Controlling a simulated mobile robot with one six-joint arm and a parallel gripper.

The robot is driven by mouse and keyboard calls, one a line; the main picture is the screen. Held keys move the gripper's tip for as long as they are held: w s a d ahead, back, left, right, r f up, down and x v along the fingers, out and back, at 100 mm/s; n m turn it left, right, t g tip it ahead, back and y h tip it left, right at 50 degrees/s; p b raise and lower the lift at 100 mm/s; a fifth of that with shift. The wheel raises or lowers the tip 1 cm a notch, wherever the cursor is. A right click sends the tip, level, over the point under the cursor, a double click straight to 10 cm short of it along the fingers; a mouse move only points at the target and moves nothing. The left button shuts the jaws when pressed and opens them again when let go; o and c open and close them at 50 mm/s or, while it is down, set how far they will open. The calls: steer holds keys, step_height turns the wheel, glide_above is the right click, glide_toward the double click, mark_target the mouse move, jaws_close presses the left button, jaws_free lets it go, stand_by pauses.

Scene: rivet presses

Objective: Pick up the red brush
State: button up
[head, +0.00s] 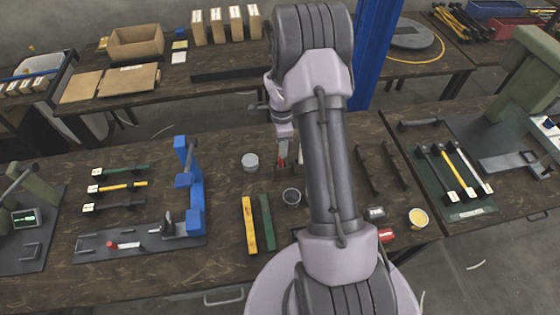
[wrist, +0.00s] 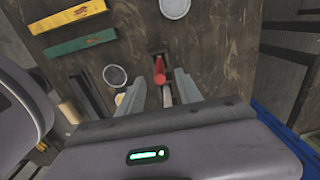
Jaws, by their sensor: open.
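The red brush (wrist: 159,70) shows in the wrist view between the two fingers of my gripper (wrist: 160,79). Its red end points away from my palm, and a paler part runs back between the fingers. The fingers stand apart, with a gap on both sides of it. In the head view a small bit of red (head: 282,163) shows just below my gripper (head: 285,152), over the middle table. My arm hides most of that spot, and I cannot tell how high the fingers are above the table.
A grey round tin (head: 250,162) and a dark cup (head: 291,196) stand close by. A yellow bar (head: 249,224) and a green bar (head: 267,222) lie to the left. A blue press (head: 190,190) stands further left. A yellow-topped cup (head: 418,218) stands at the right.

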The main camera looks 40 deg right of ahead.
glide_above(281, 166)
steer(key=f, duration=0.3)
steer(key=w+f+b, duration=0.1)
steer(key=f, duration=0.1)
steer(key=shift+d+f, duration=0.2)
steer(key=shift+d, duration=0.05)
steer(key=shift+s+r, duration=0.1)
jaws_close()
step_height(281, 166, up, 10)
steer(key=shift+p, duration=0.9)
